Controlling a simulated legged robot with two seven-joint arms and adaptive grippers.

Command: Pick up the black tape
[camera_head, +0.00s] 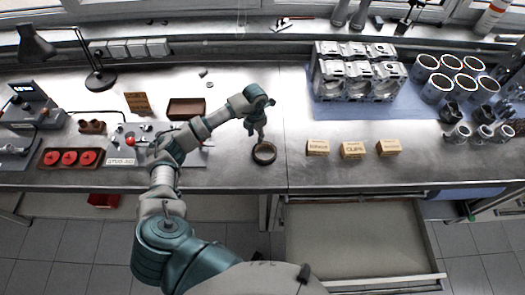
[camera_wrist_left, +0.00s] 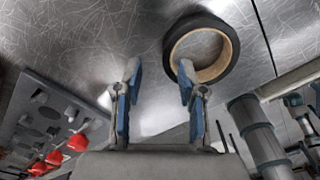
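The black tape (camera_head: 264,153) is a roll lying flat on the metal workbench, near its front edge, with a tan inner core. It also shows in the left wrist view (camera_wrist_left: 233,55), at the top right. My left gripper (camera_head: 257,137) points down just behind the tape in the head view. In the left wrist view my left gripper (camera_wrist_left: 158,75) is open, with nothing between its fingers. Its right fingertip overlaps the tape's near rim in that picture; I cannot tell if they touch. My right gripper is not in view.
Small labelled boxes (camera_head: 352,150) stand right of the tape. Engine blocks (camera_head: 357,72) and cylinder sleeves (camera_head: 436,88) are at the right. A brown tray (camera_head: 187,109), a desk lamp (camera_head: 101,80) and a red-part tray (camera_head: 70,158) are left. Bare bench surrounds the tape.

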